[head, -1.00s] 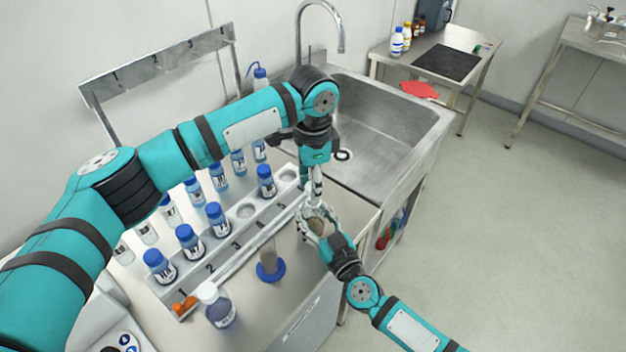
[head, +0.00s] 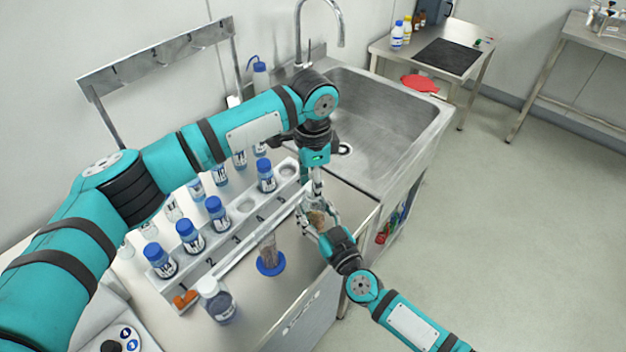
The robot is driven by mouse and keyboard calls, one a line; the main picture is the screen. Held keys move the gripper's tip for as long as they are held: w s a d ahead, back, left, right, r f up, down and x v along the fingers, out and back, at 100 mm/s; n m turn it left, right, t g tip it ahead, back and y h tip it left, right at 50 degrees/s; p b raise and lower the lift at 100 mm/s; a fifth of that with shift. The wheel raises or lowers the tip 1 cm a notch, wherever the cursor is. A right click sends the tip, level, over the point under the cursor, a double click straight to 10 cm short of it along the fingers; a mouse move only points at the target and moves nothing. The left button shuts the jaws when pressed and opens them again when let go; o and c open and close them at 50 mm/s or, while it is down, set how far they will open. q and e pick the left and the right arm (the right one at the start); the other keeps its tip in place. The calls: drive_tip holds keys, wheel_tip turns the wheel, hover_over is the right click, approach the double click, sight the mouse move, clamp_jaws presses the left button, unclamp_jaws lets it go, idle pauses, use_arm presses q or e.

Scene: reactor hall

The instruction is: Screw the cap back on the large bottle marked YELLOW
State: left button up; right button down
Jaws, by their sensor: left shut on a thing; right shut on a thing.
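My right gripper (head: 312,222) is shut on a bottle with brownish contents (head: 316,218) at the front edge of the bench, beside the sink. The fingers cover much of this bottle, and I cannot read a YELLOW mark on it. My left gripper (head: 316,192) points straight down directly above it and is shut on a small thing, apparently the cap. The fingers hide that cap, and I cannot tell whether it touches the bottle's neck.
A numbered white rack (head: 220,255) holds several blue-capped bottles (head: 190,236). The sink (head: 385,125) is behind right.

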use_arm(q)
drive_tip(key=shift+f, duration=0.4)
drive_tip(key=m, duration=1.4)
drive_tip(key=shift+w, duration=0.1)
drive_tip(key=m, duration=0.6)
drive_tip(key=shift+m, duration=0.4)
drive_tip(key=m, duration=0.4)
drive_tip(key=shift+m, duration=0.3)
drive_tip(key=m, duration=0.3)
drive_tip(key=shift+m, duration=0.4)
